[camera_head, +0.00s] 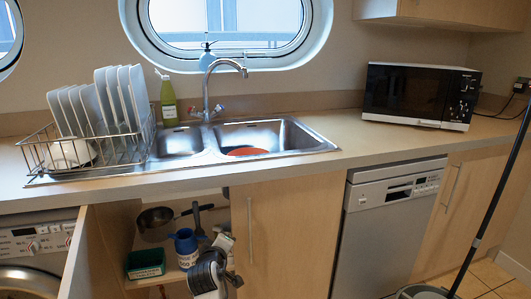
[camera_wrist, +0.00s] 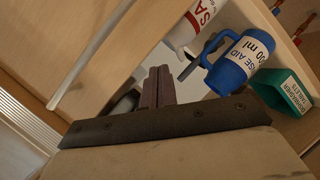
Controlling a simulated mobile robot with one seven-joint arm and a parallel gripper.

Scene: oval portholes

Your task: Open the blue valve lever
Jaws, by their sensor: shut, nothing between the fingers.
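I cannot make out a blue valve lever in either view; the back of the cupboard under the sink is mostly hidden by my arm and the items inside. My gripper (camera_wrist: 157,86) is shut and empty in the wrist view, its fingers pointing into the open cupboard. In the head view my gripper (camera_head: 209,273) is at the cupboard opening, in front of the shelf items. A blue rinse aid jug (camera_wrist: 237,66) is to the right of the fingertips in the wrist view, apart from them; it also shows in the head view (camera_head: 186,248).
A white bottle with red letters (camera_wrist: 196,22) and a green tablet box (camera_wrist: 284,92) are near the jug. A pan (camera_head: 156,222) is in the cupboard. The left cupboard door (camera_head: 88,258) is open; the right door (camera_head: 285,235) borders the opening.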

